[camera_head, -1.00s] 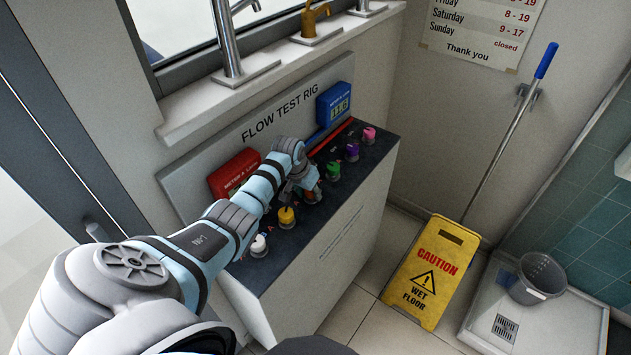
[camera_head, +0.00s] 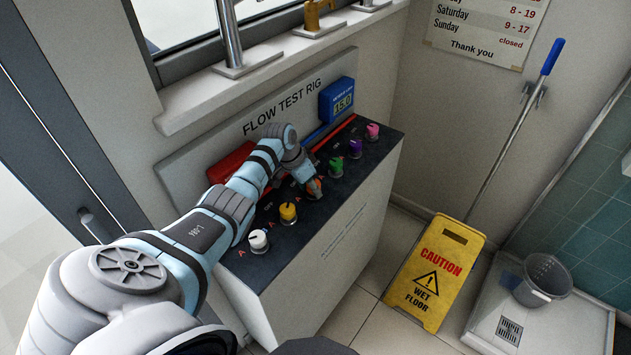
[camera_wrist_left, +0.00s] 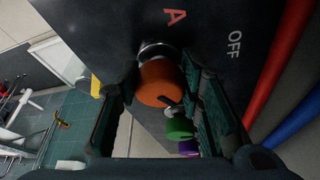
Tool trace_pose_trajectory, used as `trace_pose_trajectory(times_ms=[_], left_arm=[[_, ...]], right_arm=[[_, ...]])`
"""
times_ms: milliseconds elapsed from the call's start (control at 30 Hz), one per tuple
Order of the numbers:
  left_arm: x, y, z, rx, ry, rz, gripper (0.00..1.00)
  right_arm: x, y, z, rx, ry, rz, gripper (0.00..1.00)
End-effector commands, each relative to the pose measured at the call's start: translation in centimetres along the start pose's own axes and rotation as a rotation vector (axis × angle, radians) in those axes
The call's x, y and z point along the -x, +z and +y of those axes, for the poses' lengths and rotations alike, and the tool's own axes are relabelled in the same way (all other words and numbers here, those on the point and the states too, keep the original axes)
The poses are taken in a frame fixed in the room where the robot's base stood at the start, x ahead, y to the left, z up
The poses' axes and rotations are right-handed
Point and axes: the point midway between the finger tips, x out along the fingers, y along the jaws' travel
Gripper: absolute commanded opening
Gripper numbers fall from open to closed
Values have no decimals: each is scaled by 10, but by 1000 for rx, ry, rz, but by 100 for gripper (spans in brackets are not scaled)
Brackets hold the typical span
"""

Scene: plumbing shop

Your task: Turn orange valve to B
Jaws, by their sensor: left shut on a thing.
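The orange valve (camera_wrist_left: 160,84) is a round knob on the dark top of the flow test rig. In the left wrist view it sits between the two fingers of my left gripper (camera_wrist_left: 158,92), which is shut on it. Letters "A" and "OFF" are printed on the panel beside it; no "B" can be made out there. In the head view the orange knob (camera_head: 315,187) shows partly behind my left gripper (camera_head: 308,182). My right gripper is not in view.
White (camera_head: 258,240), yellow (camera_head: 288,212), green (camera_head: 336,166), purple (camera_head: 355,148) and pink (camera_head: 372,131) knobs stand in the same row, close to my gripper. A blue meter (camera_head: 338,99) reads about 15.0. A caution sign (camera_head: 433,275) stands right of the rig.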

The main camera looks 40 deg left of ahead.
Motion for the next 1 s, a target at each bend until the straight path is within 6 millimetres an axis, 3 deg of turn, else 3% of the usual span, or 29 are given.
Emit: trace_pose_trajectory(times_ms=[100,133,233,533,633,767,1000], left_arm=[[3,-3,-4,-1,-10,9,6],[3,-3,-4,-1,-11,9,37],[3,-3,-3,-1,-9,8,53],[2,-2,-1,-1,-4,5,54],[9,-3,-2,-1,-5,5,54],[36,-3,-1,-9,-9,6,54],[105,-7,-2,-14,-8,6,54]], right_arm=[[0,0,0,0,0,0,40],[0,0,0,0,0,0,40],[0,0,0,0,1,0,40],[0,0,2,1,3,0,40],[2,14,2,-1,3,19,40],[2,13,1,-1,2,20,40],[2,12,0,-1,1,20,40]])
